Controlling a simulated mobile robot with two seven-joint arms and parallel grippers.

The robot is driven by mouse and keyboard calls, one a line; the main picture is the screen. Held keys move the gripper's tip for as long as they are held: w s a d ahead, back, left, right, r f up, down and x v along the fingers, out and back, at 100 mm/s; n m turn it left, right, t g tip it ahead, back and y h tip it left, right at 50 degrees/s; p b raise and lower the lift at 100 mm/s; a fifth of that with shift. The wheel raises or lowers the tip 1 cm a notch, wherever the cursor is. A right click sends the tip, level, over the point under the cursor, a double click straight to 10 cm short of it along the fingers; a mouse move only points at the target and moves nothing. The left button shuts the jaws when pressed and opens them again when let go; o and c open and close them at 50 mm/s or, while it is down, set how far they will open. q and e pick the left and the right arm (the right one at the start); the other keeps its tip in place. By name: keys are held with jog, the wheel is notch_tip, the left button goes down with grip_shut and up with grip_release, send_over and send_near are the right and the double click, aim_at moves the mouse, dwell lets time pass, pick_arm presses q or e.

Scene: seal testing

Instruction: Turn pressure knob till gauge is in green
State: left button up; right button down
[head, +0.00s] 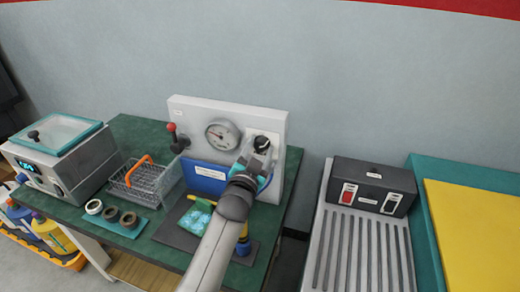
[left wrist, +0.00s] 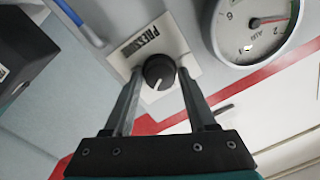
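The black pressure knob (head: 262,143) is on the upright white panel (head: 190,105), right of the round gauge (head: 222,134). In the left wrist view the knob (left wrist: 160,71) has a white pointer line and sits on a plate labelled PRESSURE. The gauge (left wrist: 255,27) is partly cut off there; its reddish needle lies near the 2, and I cannot make out a green band. My left gripper (head: 258,158) is at the knob. In the wrist view its open fingers (left wrist: 160,76) stand on either side of the knob, with gaps showing; contact is not visible. My right gripper is out of view.
A red-knobbed lever (head: 172,128) is left of the gauge, and a blue labelled panel (head: 204,177) is below it. A wire basket (head: 138,182), rings on a teal mat (head: 127,219) and a lidded machine (head: 62,155) stand to the left. A black switch box (head: 373,183) is to the right.

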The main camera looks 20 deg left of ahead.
pick_arm(q)
jog(key=shift+o, duration=1.4)
jog(key=shift+a+r, duration=0.15)
jog(key=shift+r, duration=0.05)
jog(key=shift+o, duration=0.3)
jog(key=shift+f, duration=0.15)
jog(key=shift+s, duration=0.1)
jog(key=s+p, duration=0.1)
jog(key=s, duration=1.4)
jog(key=shift+d, duration=0.2)
